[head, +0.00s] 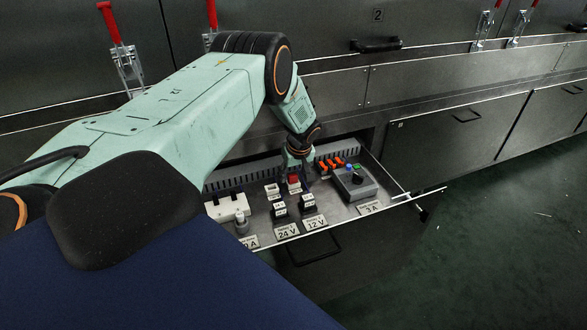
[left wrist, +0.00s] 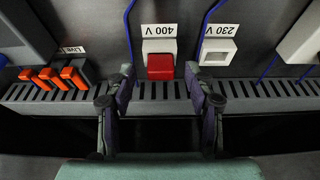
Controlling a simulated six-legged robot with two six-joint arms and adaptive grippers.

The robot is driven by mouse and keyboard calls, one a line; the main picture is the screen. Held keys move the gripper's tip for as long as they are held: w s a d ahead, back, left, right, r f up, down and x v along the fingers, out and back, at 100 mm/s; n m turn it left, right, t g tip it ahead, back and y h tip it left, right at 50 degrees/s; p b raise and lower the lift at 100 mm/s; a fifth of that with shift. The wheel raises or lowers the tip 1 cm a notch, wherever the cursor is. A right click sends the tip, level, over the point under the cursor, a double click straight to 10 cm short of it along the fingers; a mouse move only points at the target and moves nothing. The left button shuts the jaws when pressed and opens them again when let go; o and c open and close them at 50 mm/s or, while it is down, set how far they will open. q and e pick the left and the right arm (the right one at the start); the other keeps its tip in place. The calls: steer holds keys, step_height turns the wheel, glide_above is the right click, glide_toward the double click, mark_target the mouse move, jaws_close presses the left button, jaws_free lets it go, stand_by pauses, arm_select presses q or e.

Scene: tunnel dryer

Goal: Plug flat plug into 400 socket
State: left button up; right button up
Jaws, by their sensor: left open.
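The 400 V socket (left wrist: 159,45) is a white housing below its upside-down label in the left wrist view. A red block (left wrist: 160,67) sits at its near side; it also shows in the head view (head: 293,179). I cannot tell whether it is the flat plug, or how deep it sits. My left gripper (left wrist: 160,88) is open, its fingers on either side of the red block's line with gaps to both sides. In the head view the left gripper (head: 298,165) reaches down into the drawer over the red block. My right gripper is not in view.
The white 230 V socket (left wrist: 217,52) is beside it, with blue wires nearby. Orange levers (left wrist: 50,76) and a slotted duct (left wrist: 260,105) line the drawer. A grey box (head: 355,184) stands right.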

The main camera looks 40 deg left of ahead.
arm_select(q)
steer(key=v, duration=0.8)
stand_by(0.4)
stand_by(0.6)
